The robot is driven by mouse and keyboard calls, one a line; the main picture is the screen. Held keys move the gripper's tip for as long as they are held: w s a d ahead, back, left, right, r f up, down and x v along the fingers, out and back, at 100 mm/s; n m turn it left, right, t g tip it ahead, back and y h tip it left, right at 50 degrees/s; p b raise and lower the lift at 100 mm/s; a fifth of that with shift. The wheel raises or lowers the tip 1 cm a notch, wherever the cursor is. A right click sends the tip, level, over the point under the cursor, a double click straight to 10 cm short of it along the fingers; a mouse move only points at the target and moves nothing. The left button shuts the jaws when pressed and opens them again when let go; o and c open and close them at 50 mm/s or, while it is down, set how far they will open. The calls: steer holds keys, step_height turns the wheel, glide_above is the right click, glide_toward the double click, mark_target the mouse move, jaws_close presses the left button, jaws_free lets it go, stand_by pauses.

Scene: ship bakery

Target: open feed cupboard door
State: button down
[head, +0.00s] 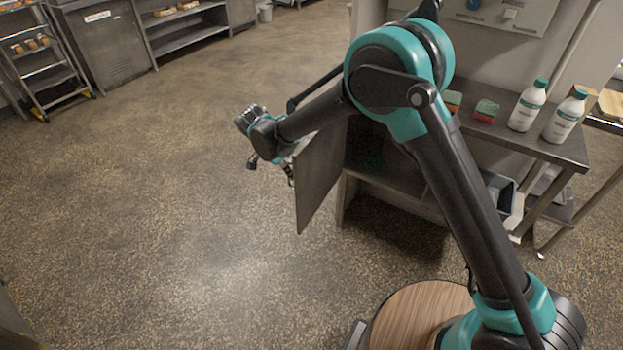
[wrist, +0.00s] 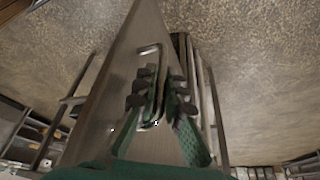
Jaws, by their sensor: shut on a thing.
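The feed cupboard door (head: 316,180) is a grey metal panel. It stands swung out from the low cupboard (head: 395,188) under the bench, and the dark inside shows to its right. In the wrist view the door (wrist: 118,75) fills the middle, with a bar handle (wrist: 149,48) on its face. My gripper (wrist: 157,90) is shut on the handle, its fingers on both sides of the bar. In the head view my gripper (head: 286,168) is at the door's left side, partly hidden by my wrist.
The bench top (head: 545,147) holds two white bottles (head: 527,106) with green caps and two sponges (head: 486,111). A rolling rack (head: 45,65) and steel cabinets (head: 105,45) stand far left. The floor (head: 170,190) left of the door is clear.

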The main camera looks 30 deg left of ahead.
steer(key=a+m, duration=0.1)
steer(key=a, duration=0.5)
steer(key=shift+w+g+h, duration=0.15)
steer(key=shift+g+h, duration=0.15)
steer(key=shift+a, duration=0.1)
steer(key=c, duration=1.6)
jaws_free()
steer(key=shift+w, duration=0.15)
steer(key=v, duration=1.2)
